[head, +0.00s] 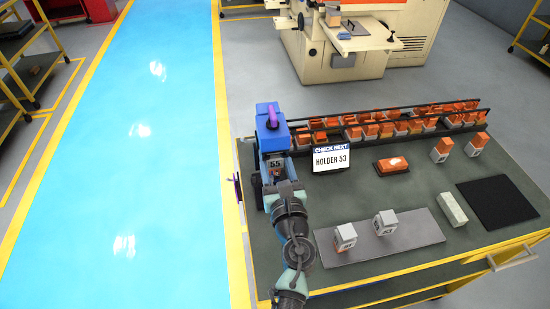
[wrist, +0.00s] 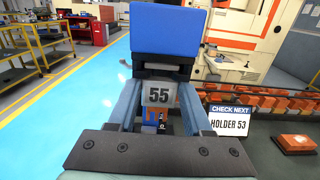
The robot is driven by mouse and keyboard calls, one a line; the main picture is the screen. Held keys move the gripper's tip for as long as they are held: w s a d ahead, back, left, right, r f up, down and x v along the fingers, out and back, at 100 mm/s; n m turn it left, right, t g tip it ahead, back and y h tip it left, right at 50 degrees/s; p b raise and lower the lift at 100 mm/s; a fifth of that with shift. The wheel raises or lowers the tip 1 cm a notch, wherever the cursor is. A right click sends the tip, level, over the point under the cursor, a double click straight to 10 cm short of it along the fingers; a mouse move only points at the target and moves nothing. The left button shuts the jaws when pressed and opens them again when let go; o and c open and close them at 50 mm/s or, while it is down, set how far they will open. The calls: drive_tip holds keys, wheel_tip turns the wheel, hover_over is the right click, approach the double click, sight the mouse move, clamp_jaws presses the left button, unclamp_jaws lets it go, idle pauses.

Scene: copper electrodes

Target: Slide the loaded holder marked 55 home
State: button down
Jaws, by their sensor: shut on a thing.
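The holder marked 55 (wrist: 158,93) is a grey block with a dark number on its face. It is in the middle of the wrist view, between the fingers of my gripper (wrist: 160,88), which is shut on it. A blue block (wrist: 165,30) rises directly behind and above the holder. It also shows in the head view (head: 268,136) with a purple part on top. The holder's far side and any electrode in it are hidden.
A sign reading "CHECK NEXT HOLDER 53" (head: 332,160) stands just right of my gripper. Behind it is a long dark-railed rack (head: 480,103) of holders with copper blocks. Two holders stand on a grey plate (head: 425,232). A black mat (head: 497,202) lies at right.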

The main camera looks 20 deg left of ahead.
drive_tip(key=shift+r, duration=0.1)
drive_tip(key=shift+c, duration=1.4)
unclamp_jaws()
drive_tip(key=shift+o, duration=0.6)
drive_tip(key=shift+f, duration=0.2)
drive_tip(key=shift+s+d+r, duration=0.1)
drive_tip(key=p+v, duration=0.1)
drive_tip(key=v, duration=0.5)
drive_tip(key=shift+s+d, duration=0.2)
drive_tip(key=shift+s, duration=0.15)
